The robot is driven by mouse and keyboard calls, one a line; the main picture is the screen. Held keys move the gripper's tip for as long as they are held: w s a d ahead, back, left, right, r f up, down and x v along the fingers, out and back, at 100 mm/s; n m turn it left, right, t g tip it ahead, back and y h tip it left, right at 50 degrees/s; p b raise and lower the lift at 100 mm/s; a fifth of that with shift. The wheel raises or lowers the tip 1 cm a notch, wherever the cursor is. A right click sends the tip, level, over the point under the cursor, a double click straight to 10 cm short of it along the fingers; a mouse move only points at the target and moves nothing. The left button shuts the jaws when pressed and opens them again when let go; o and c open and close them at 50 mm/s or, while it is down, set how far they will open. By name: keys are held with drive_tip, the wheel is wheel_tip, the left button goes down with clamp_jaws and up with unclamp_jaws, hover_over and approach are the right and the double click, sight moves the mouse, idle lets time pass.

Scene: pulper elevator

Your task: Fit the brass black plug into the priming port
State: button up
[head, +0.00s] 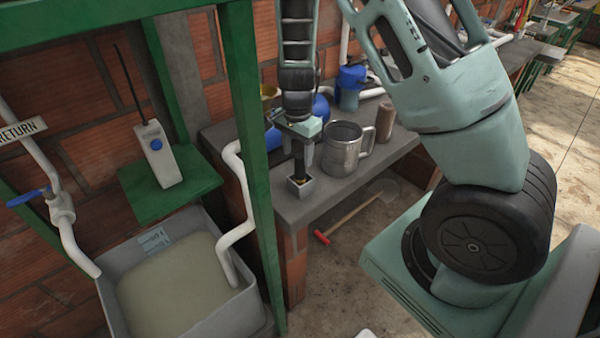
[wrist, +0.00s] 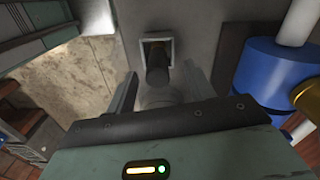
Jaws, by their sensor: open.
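The black plug (head: 298,160) stands upright in a small square grey holder (head: 303,191) at the near corner of the grey bench, with a bit of brass low down. My gripper (head: 303,155) is above the holder, pointing down, with its fingers on either side of the plug. In the wrist view my gripper (wrist: 157,88) is open, and the plug (wrist: 156,62) stands between and beyond the fingertips, in the holder (wrist: 174,45). I cannot tell whether a finger touches it. I cannot make out the priming port for certain; a brass-coloured fitting (head: 268,91) shows by the blue pump body (head: 320,108).
A metal mug (head: 341,150) stands close right of my gripper, with a brown cylinder (head: 386,120) beyond. A green post (head: 250,130) and white pipe (head: 233,200) stand left. A grey tank (head: 200,325) and a handset (head: 158,160) on a green shelf (head: 140,205) lie further left.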

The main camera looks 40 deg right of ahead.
sight(300, 166)
drive_tip(key=shift+s+d+f+p, duration=0.1)
drive_tip(key=shift+d+f+p, duration=0.05)
drive_tip(key=shift+f, duration=1.25)
drive_tip(key=shift+s+d+f+p, duration=0.1)
drive_tip(key=shift+d+f+p, duration=0.05)
drive_tip(key=shift+f, duration=1.2)
drive_tip(key=c, duration=1.1)
